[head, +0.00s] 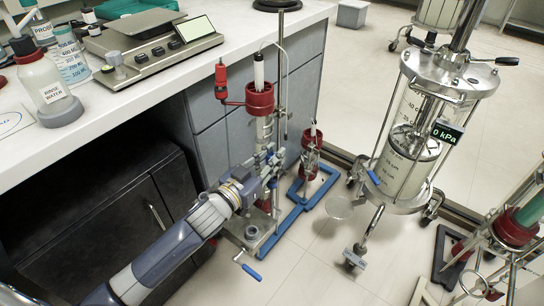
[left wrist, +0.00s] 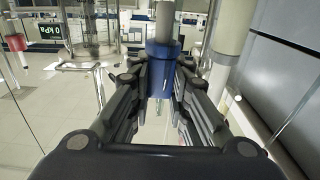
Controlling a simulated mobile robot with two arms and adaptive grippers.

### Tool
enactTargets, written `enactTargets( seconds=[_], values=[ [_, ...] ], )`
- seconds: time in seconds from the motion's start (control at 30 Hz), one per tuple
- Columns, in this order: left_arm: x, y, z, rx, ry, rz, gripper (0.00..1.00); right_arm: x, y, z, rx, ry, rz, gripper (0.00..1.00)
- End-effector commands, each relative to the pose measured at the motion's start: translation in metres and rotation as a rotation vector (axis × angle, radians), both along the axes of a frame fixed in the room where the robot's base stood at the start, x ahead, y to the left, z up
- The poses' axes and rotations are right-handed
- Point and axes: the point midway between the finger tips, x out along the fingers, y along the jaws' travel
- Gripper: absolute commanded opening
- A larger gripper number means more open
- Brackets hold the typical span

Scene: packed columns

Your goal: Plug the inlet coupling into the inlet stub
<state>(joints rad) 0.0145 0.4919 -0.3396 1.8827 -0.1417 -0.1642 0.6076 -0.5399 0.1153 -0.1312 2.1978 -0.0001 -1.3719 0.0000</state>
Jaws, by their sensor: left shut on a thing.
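My left gripper (head: 268,165) reaches in from the lower left to a column stand beside the bench. In the left wrist view its fingers (left wrist: 160,88) are shut on a blue collar-shaped part (left wrist: 160,66), which appears to be the inlet coupling. A grey tube (left wrist: 164,20) rises from the top of this part. In the head view the gripper mostly hides the held part. The stand carries a slim column with a red upper collar (head: 260,99). I cannot tell the inlet stub apart in these frames.
A large glass column (head: 408,130) with a 0 kPa display (head: 446,133) stands at right. A small red-collared column (head: 311,140) stands on a blue base (head: 309,196) close to the gripper. The bench (head: 115,103) edges the left side. Open floor (head: 325,265) lies in front.

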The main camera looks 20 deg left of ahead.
Motion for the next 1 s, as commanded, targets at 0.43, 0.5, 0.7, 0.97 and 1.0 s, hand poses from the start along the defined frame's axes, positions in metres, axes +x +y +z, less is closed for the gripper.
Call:
enactTargets(
  seconds=[0.43,0.5,0.7,0.97,1.0],
  values=[
    [0.0,0.0001,0.0,0.0,0.0,0.0,0.0,0.0042,0.0013,-0.0062,0.002,0.0,0.001,0.4],
    [0.0,0.0001,0.0,0.0,0.0,0.0,0.0,0.0041,0.0016,-0.0058,0.002,-0.001,0.0,0.4],
    [0.0,0.0001,0.0001,0.001,0.0,0.0,0.0,0.0024,0.0021,-0.0052,0.003,0.001,0.0,0.4],
    [0.0001,0.0002,0.0004,0.001,0.0,0.0,0.0,0.0016,0.0023,-0.0067,0.004,-0.001,0.0,0.4],
    [0.0001,0.0002,0.0004,0.001,0.0,0.0,0.0,0.0018,0.0023,-0.0078,0.005,-0.002,0.0,0.4]
  ],
)
